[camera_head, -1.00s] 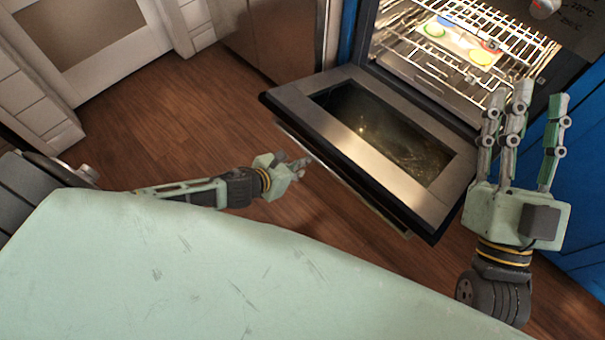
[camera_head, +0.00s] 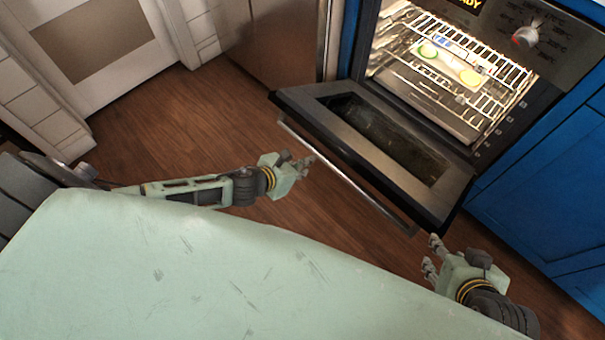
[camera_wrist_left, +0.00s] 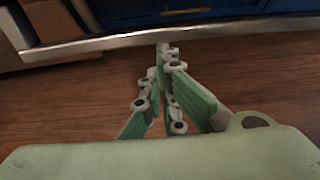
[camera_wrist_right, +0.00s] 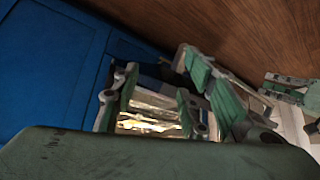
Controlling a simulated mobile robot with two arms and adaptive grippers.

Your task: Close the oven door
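The oven door (camera_head: 300,108) is dark-framed with a steel inner border and a window, and hangs open in front of the lit oven (camera_head: 440,75). Its bar handle (camera_head: 345,175) runs along the outer edge. My left gripper (camera_head: 306,163) is left of the door near the handle, and I cannot tell if they touch. In the left wrist view its fingers (camera_wrist_left: 167,50) converge at the tips with nothing between them. My right gripper (camera_head: 433,254) is just below the door's near right corner. In the right wrist view its fingers (camera_wrist_right: 155,62) are spread and empty.
Wire racks and a tray with coloured items (camera_head: 447,63) are inside the oven. Blue cabinets (camera_head: 545,185) stand to the right. A steel-fronted appliance (camera_head: 280,45) and white cabinetry (camera_head: 100,40) stand to the left. The wooden floor (camera_head: 200,125) left of the door is clear.

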